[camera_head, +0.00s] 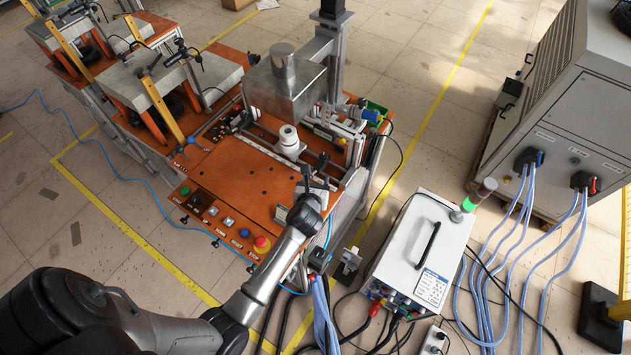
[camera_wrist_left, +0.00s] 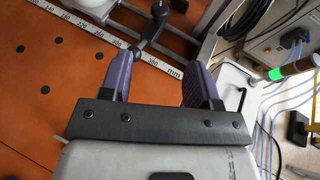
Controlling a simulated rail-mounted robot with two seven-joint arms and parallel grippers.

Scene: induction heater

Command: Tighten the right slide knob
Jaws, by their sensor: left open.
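My left gripper (camera_head: 316,184) is at the right end of the orange bench, with its arm coming in from the lower left. In the left wrist view its two purple fingers (camera_wrist_left: 158,64) are open and apart. The right slide knob, a black lever with rounded ends (camera_wrist_left: 152,28), lies just beyond and partly between the fingertips, beside the ruler's end. I see no finger clearly touching it. In the head view a dark lever (camera_head: 322,161) shows just above the gripper; its lower part is hidden. My right gripper is not in view.
The orange bench (camera_head: 225,185) carries a ruler (camera_wrist_left: 92,32), a white cylinder (camera_head: 289,140), a metal box (camera_head: 285,84) and a red stop button (camera_head: 261,244) near the forearm. A white power unit (camera_head: 412,245) with cables stands to the right.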

